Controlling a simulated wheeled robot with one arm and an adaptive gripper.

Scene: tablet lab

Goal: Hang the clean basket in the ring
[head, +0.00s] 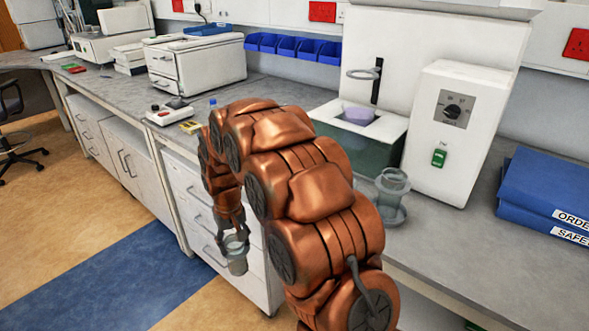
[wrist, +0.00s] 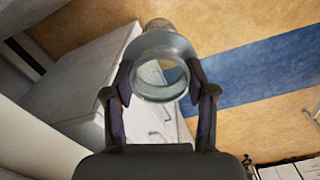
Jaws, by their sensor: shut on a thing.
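My gripper (head: 235,238) is shut on a grey-green, see-through cylindrical basket (head: 237,264). It holds the basket in front of the bench drawers, below the bench top. In the wrist view the basket (wrist: 163,48) sits between both fingers of the gripper (wrist: 160,76), its round opening facing the camera. The ring (head: 362,73) is a thin grey loop on a black upright, in front of the white back panel and apart from the basket. A similar clear vessel (head: 392,182) stands in a round dish on the bench. I cannot tell whether the held basket is clean.
Blue binders (head: 550,190) lie farther right. Floor (head: 90,235) is open at left.

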